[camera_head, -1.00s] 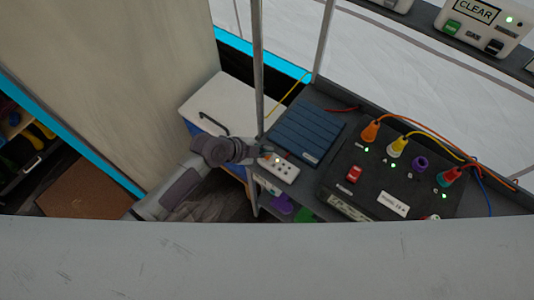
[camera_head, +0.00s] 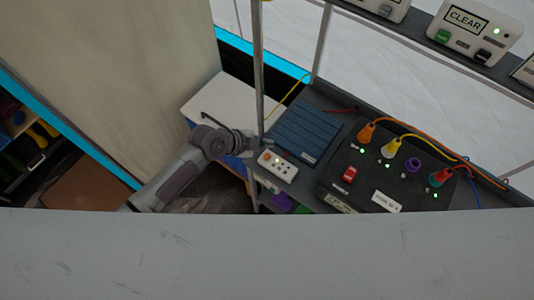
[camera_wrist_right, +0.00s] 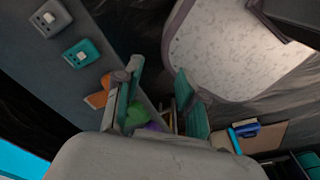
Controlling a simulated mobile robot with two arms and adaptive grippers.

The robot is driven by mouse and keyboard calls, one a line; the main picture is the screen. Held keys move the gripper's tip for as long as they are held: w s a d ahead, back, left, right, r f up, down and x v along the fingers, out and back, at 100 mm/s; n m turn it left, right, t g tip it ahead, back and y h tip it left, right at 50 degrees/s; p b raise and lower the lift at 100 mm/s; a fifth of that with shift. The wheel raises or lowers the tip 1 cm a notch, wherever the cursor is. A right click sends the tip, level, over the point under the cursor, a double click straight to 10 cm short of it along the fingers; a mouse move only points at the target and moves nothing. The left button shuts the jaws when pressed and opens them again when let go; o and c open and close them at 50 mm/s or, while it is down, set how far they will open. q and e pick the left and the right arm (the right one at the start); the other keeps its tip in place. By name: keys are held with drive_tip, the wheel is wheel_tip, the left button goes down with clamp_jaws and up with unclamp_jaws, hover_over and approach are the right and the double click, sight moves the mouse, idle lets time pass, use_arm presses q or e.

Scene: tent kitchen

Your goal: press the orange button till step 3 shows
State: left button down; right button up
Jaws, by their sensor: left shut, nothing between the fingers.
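The orange button (camera_head: 267,156) is a small round spot at the left end of a white control box (camera_head: 286,169) on the grey shelf, with several dark marks beside it. My left gripper (camera_head: 250,143) is shut and empty, just left of and above the box, near the grey upright post; a small gap to the button seems to show. No step number is readable. A white panel (camera_head: 474,30) at top right reads "CLEAR" and has a lit green light. My right gripper (camera_wrist_right: 160,88) is open and empty in the right wrist view.
A dark box (camera_head: 330,180) with a red switch and coloured plugs and cables stands right of the white box. A blue ribbed panel (camera_head: 307,130) lies behind it. The grey post (camera_head: 258,75) stands close to my left gripper.

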clamp_jaws()
idle(1.4)
